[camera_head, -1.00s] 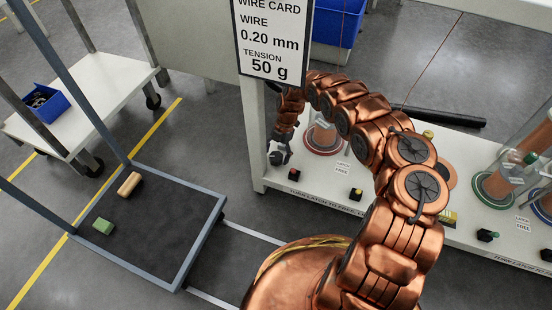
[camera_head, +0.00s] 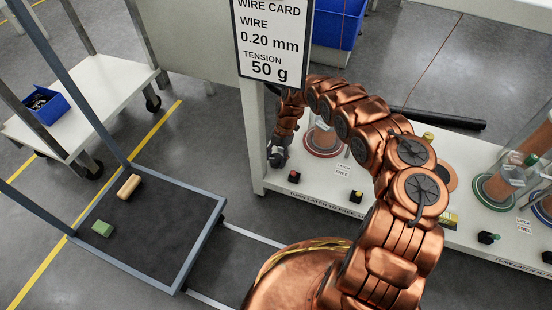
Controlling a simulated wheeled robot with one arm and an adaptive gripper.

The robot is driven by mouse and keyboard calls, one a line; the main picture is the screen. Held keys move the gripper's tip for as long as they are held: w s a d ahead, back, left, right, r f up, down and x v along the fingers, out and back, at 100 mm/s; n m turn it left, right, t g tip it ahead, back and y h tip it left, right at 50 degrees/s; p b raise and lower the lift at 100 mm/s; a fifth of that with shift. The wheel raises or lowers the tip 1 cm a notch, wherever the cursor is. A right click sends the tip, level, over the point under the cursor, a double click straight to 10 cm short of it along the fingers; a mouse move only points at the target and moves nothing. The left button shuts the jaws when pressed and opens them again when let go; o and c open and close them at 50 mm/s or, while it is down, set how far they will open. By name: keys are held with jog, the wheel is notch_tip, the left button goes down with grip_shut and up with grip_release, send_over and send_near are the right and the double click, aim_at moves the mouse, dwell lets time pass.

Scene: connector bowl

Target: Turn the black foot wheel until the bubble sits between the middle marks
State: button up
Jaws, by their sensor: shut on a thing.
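My gripper (camera_head: 277,158) is small and dark at the left end of the white bench's low shelf (camera_head: 320,190). It points down at the shelf's corner, next to the base of a spool stand. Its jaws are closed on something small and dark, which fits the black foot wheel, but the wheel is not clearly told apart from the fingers. I see no bubble or middle marks in this view.
Copper spools under clear covers stand on the shelf, one with a red base ring (camera_head: 322,150). Small black latches, one with a red top (camera_head: 294,177), line its front. A wire card (camera_head: 270,40) hangs above. A framed dark platform (camera_head: 150,225) stands left.

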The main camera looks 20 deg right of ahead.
jog(key=shift+r+p, duration=0.15)
jog(key=shift+p, duration=0.5)
jog(key=shift+r+m+p, duration=0.1)
jog(key=shift+m+p, duration=0.2)
jog(key=shift+p, duration=0.15)
jog(key=m+p, duration=0.1)
jog(key=p, duration=0.3)
jog(key=shift+r+m+t, duration=0.15)
jog(key=shift+m+t, duration=0.15)
jog(key=shift+t, duration=0.1)
jog(key=m+p, duration=0.2)
jog(key=p, duration=0.2)
jog(key=shift+t+y, duration=0.4)
jog(key=m+t+p, duration=0.1)
jog(key=m+p, duration=0.2)
jog(key=p, duration=0.3)
jog(key=shift+s+p, duration=0.1)
jog(key=shift+p, duration=0.25)
jog(key=m+t+p, duration=0.1)
jog(key=m+p, duration=0.2)
jog(key=p, duration=0.1)
jog(key=shift+m+p, duration=0.3)
jog(key=shift+f+m+t+h+p, duration=0.2)
jog(key=shift+m+t+p, duration=0.2)
jog(key=shift+m+p, duration=0.4)
jog(key=shift+f+m+t+h+p, duration=0.15)
jog(key=shift+m+t+p, duration=0.35)
jog(key=shift+m, duration=0.4)
jog(key=shift+f, duration=0.1)
